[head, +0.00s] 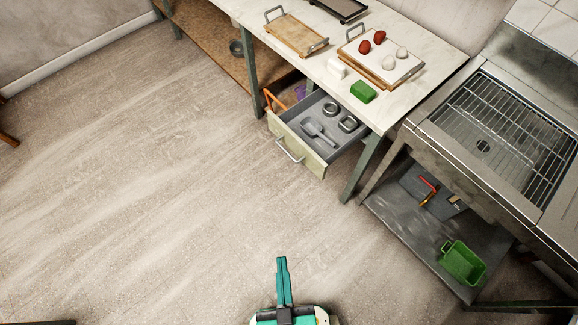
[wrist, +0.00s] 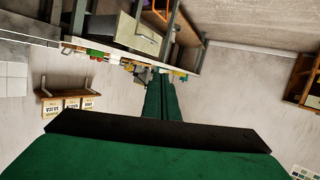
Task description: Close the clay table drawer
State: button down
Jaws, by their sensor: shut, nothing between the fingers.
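The clay table (head: 404,104) stands at the upper middle of the head view, with a pale top and dark green legs. Its drawer (head: 297,148) is pulled out, with a pale green front and a grey handle (head: 289,150). A scoop (head: 318,129) and metal rings (head: 347,123) lie inside it. The drawer front (wrist: 138,35) also shows in the wrist view, which is turned over. My gripper (head: 282,262) is at the bottom middle of the head view, its green fingers together and empty. It is well apart from the drawer, over open floor.
A metal sink unit (head: 437,140) stands to the right, with a green basket (head: 463,262) on its lower shelf. The floor (head: 170,200) before the drawer is clear.

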jog(key=w+a+f+n+g, duration=0.1)
jog(key=w+f+n+g, duration=0.1)
jog(key=f+n, duration=0.5)
jog(key=w+f+n+g, duration=0.2)
jog(key=f, duration=0.9)
jog(key=n+h, duration=1.5)
send_near(309, 162)
jog(key=x, duration=0.6)
jog(key=shift+w+d+r, duration=0.1)
jog(key=shift+d+r, duration=0.15)
jog(key=shift+r, duration=0.05)
